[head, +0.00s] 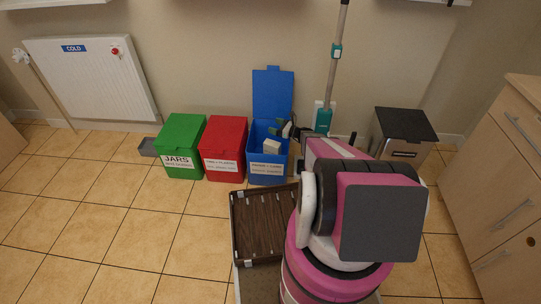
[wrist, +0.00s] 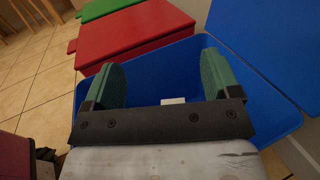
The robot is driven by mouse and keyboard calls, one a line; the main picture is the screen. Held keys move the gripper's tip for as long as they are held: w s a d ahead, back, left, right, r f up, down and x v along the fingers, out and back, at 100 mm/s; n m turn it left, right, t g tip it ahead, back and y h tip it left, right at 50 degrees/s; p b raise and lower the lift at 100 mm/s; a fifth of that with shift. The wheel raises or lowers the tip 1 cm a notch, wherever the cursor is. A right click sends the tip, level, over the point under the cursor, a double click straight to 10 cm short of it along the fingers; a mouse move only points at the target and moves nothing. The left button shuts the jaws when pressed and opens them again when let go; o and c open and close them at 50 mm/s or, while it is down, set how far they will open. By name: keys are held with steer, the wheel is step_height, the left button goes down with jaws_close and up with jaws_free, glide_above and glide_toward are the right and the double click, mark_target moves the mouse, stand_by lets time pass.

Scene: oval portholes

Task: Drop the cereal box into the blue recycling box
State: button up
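The blue recycling box (head: 268,173) stands at the end of a row of bins by the back wall, its lid (head: 272,93) raised. A pale block (head: 271,146) shows inside it in the head view and may be the cereal box; no printing is readable. In the wrist view, a small white patch (wrist: 173,101) shows inside the blue box (wrist: 150,82), mostly hidden by my gripper's dark bar. My gripper (wrist: 164,68) is over the box opening, its two green fingers wide apart with nothing held between them. In the head view my gripper (head: 281,128) is small and partly covered by my arm.
A closed red bin (head: 223,140) stands just left of the blue box, then a closed green bin (head: 181,137). A dark-topped bin (head: 405,124) is to the right. A brown tray (head: 262,220) lies in front. Tiled floor at left is clear.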

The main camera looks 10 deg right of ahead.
steer(key=v, duration=1)
steer(key=shift+s+d, duration=0.2)
steer(key=shift+d, duration=0.15)
